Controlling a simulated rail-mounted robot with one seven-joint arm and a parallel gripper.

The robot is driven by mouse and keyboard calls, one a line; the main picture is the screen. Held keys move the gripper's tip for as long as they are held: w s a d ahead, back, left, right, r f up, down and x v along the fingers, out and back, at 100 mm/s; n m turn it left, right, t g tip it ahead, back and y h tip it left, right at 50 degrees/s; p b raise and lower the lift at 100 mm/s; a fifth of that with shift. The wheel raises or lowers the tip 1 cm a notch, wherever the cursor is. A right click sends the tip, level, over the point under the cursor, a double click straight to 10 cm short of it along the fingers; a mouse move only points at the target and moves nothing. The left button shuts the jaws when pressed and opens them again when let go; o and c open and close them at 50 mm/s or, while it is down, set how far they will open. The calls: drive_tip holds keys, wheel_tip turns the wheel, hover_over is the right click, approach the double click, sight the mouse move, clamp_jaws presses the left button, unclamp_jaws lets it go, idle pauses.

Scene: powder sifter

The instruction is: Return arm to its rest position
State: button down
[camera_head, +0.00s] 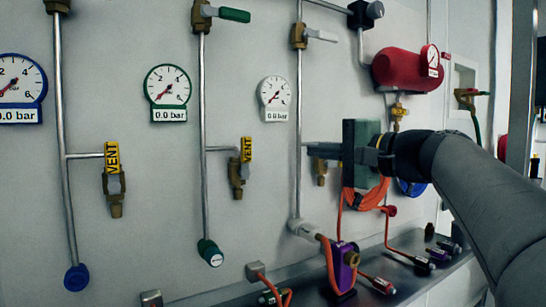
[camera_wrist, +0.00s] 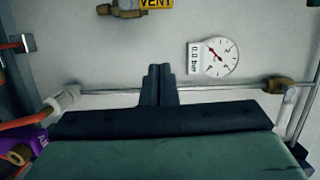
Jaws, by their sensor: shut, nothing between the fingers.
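My gripper (camera_head: 314,150) is raised in front of the wall panel at the centre right of the head view, with its fingers pointing left towards the panel. My arm reaches in from the lower right. In the wrist view the two dark fingers of my gripper (camera_wrist: 158,70) are together, with nothing between them. Their tips overlap the line of a thin metal pipe (camera_head: 299,100), which runs across the wrist view; I cannot tell how far apart they are. My gripper hides part of a yellow-tagged valve (camera_head: 320,172) in the head view.
Gauges with white dials (camera_head: 275,92), (camera_head: 168,86) and vent valves (camera_head: 240,168) line the panel. A red tank (camera_head: 398,70) sits above my gripper. Orange hoses (camera_head: 372,196) hang just below it. A purple fitting (camera_head: 345,266) and several connectors stand on the ledge.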

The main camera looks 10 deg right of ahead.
drive_tip(key=s+a+f+n+g+h+p, duration=0.25)
drive_tip(key=a+f+g+p, duration=0.25)
drive_tip(key=f, duration=0.5)
drive_tip(key=s+a+f+n+g+h+p, duration=0.1)
drive_tip(key=s+a+f+n+g+p, duration=0.1)
drive_tip(key=s+a+f+g+p, duration=0.5)
drive_tip(key=s+d+f+n+g+h+p, duration=0.1)
drive_tip(key=s+d+f+n+h+p, duration=0.1)
drive_tip(key=s+f, duration=0.4)
drive_tip(key=s+d+f+n+g+h+p, duration=0.1)
drive_tip(key=s+d+f+n+h+p, duration=0.1)
drive_tip(key=f, duration=0.6)
drive_tip(key=s+n+h+p, duration=0.1)
drive_tip(key=s+n+h, duration=0.1)
drive_tip(key=s+n, duration=0.1)
drive_tip(key=shift+s+d+f+g, duration=0.2)
drive_tip(key=shift+s+f+g, duration=0.15)
drive_tip(key=shift+s, duration=0.25)
